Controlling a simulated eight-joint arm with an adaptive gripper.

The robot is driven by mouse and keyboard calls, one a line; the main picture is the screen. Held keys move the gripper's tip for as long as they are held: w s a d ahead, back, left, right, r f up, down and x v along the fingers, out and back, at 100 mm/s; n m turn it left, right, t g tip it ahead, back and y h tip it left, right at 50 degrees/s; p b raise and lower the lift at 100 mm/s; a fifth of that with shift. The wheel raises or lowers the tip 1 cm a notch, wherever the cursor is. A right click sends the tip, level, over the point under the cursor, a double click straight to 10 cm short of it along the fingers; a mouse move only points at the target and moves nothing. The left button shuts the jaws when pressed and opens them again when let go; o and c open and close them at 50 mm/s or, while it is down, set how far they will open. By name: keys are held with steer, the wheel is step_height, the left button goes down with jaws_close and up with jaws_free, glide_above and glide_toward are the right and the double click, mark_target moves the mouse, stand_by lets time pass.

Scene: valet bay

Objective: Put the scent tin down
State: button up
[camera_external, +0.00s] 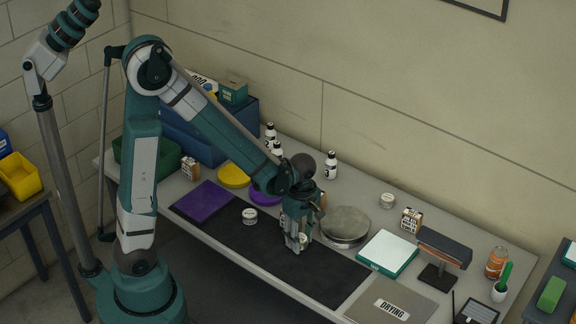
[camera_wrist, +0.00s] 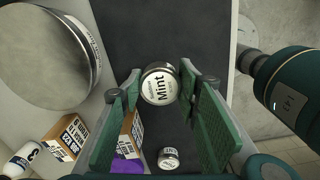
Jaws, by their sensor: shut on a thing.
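The scent tin, a small round white tin with a "Mint" label (camera_wrist: 160,84), sits between the fingertips of my gripper (camera_wrist: 158,92) in the wrist view. The fingers are shut on it. In the external view my gripper (camera_external: 298,240) points down over the black mat (camera_external: 330,281), and the tin is mostly hidden by the fingers. I cannot tell whether the tin touches the mat. A second, similar tin (camera_external: 249,215) stands on the mat to the left of my gripper; it also shows low in the wrist view (camera_wrist: 169,158).
A round metal tin (camera_external: 345,223) stands close behind my gripper. A teal-edged white pad (camera_external: 387,254) and a grey "DRYING" plate (camera_external: 392,303) lie to the right. A purple cloth (camera_external: 203,203) lies at left. The mat's right part is clear.

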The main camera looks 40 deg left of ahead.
mark_target(300, 255)
stand_by(0.3)
steer(key=shift+f, duration=2.1)
steer(key=shift+f+b, duration=0.2)
steer(key=shift+b, duration=0.25)
steer(key=o, duration=0.9)
steer(key=shift+r+p, duration=0.3)
steer(key=shift+r+p, duration=0.55)
steer(key=shift+r, duration=5.35)
steer(key=shift+a+r, duration=0.1)
